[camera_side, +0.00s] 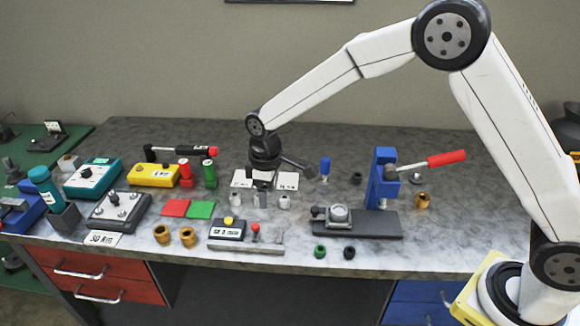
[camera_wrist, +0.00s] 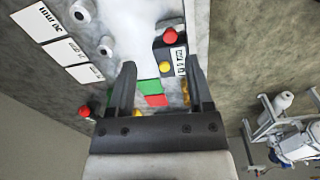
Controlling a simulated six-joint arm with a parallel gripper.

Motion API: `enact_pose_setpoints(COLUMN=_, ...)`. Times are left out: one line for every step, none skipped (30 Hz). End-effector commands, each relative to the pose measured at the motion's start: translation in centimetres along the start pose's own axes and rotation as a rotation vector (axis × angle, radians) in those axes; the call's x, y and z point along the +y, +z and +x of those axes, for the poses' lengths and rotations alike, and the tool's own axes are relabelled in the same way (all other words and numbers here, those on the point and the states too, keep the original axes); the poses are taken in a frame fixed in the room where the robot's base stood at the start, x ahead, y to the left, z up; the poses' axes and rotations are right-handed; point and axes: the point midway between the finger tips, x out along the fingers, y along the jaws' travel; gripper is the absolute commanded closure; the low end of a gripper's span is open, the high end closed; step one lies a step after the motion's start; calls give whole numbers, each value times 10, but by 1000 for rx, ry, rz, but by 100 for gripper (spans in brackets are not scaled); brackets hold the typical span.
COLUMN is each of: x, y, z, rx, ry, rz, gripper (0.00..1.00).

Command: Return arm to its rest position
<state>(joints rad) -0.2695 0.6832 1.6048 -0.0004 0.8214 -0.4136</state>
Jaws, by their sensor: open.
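My gripper (camera_side: 263,182) hangs pointing down at the back middle of the workbench (camera_side: 340,255), above the white label cards (camera_side: 287,181). In the wrist view my gripper (camera_wrist: 159,68) has its two dark fingers spread apart, with nothing held between them. My white arm reaches in from the right and bends high over the bench. Small pale cylindrical parts (camera_side: 284,201) stand just in front of the cards, and they also show in the wrist view (camera_wrist: 107,45). The exact height of the fingertips above the bench is hard to tell.
A blue press with a red handle (camera_side: 446,158) stands to the right. In front are a black button box (camera_side: 229,229) and a grey fixture (camera_side: 355,223). Red and green pads (camera_side: 200,210), a yellow box (camera_side: 153,175) and a teal box (camera_side: 93,179) lie to the left.

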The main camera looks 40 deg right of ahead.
Motion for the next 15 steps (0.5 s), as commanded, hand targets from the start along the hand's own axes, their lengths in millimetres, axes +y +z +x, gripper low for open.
enact_pose_setpoints(x=3, y=11, z=-5, rx=9, ry=4, rz=32, gripper=34)
enact_pose_setpoints(x=4, y=17, z=-8, rx=13, ry=6, rz=51, gripper=34)
enact_pose_setpoints(x=6, y=26, z=-10, rx=21, ry=10, rz=79, gripper=34)
enact_pose_setpoints(x=7, y=33, z=-13, rx=26, ry=12, rz=99, gripper=34)
enact_pose_setpoints(x=8, y=40, z=-15, rx=32, ry=15, rz=120, gripper=34)
enact_pose_setpoints(x=9, y=50, z=-18, rx=40, ry=19, rz=149, gripper=34)
enact_pose_setpoints(x=9, y=57, z=-20, rx=46, ry=21, rz=170, gripper=34)
enact_pose_setpoints(x=10, y=65, z=-21, rx=50, ry=24, rz=192, gripper=34)
enact_pose_setpoints(x=10, y=75, z=-24, rx=59, ry=28, rz=220, gripper=34)
enact_pose_setpoints(x=10, y=82, z=-26, rx=65, ry=30, rz=242, gripper=34)
enact_pose_setpoints(x=10, y=90, z=-27, rx=71, ry=32, rz=262, gripper=34)
enact_pose_setpoints(x=9, y=100, z=-29, rx=78, ry=35, rz=291, gripper=34)
enact_pose_setpoints(x=9, y=108, z=-30, rx=85, ry=38, rz=312, gripper=34)
enact_pose_setpoints(x=8, y=115, z=-31, rx=90, ry=41, rz=333, gripper=34)
enact_pose_setpoints(x=7, y=126, z=-33, rx=98, ry=44, rz=361, gripper=34)
